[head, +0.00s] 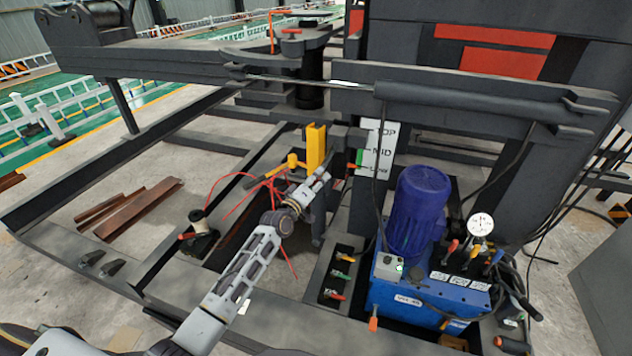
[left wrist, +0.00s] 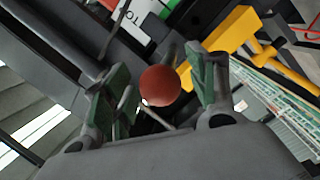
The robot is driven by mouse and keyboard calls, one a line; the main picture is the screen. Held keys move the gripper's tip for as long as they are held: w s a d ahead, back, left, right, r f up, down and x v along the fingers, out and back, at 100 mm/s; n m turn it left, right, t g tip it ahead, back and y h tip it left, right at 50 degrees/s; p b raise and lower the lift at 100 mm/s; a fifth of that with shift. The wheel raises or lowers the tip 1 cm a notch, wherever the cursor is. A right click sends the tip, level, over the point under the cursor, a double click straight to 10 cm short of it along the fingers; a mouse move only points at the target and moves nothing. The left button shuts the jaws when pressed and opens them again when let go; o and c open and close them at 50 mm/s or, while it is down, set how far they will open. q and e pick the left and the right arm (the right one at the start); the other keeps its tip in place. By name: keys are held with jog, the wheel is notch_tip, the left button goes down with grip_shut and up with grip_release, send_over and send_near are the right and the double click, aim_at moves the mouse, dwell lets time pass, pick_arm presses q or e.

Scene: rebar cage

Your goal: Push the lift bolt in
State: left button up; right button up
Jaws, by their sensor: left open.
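A round red-brown knob (left wrist: 160,86), apparently the end of the lift bolt, shows in the left wrist view between the two green-padded fingers of my left gripper (left wrist: 158,92). The fingers stand apart, with a gap visible on the knob's right side; I cannot tell whether the left finger touches it. A thin rod shows behind the knob. In the head view my left gripper (head: 328,176) is beside the yellow post (head: 316,146) and left of the marked level plate (head: 376,150). The knob cannot be made out clearly there. My right gripper is not in view.
A blue pump unit (head: 428,290) with a purple motor (head: 419,205) and gauge (head: 480,224) stands to the right. Red cords (head: 237,203) hang near my left arm. Dark steel beams frame the area. Rusty bars (head: 135,207) lie on the floor at left.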

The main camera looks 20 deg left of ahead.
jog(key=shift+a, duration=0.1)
pick_arm(q)
jog(key=c, duration=0.4)
grip_shut()
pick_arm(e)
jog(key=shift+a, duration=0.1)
